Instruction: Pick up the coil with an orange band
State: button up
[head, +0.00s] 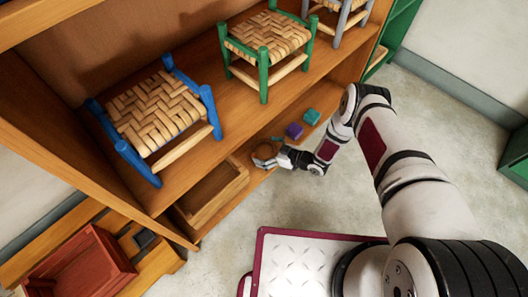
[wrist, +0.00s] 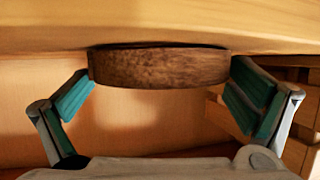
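A round brown coil (head: 265,151) lies on the lowest shelf board beside an open wooden drawer or box. In the wrist view the coil (wrist: 160,68) shows edge-on as a mottled dark brown disc. No orange band can be made out on it. My gripper (head: 266,162) is at the coil in the head view. In the wrist view my gripper (wrist: 161,80) has its teal-padded fingers spread wide, one tip at each side edge of the coil. Whether the pads touch it is not clear.
Purple (head: 294,130) and teal (head: 312,117) blocks lie along the same board, to the right. The wooden drawer (head: 218,190) is close on the left. Above is a shelf with a blue woven stool (head: 155,112) and a green one (head: 268,38).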

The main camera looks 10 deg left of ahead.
jog(key=c, duration=0.9)
jog(key=shift+r, duration=0.15)
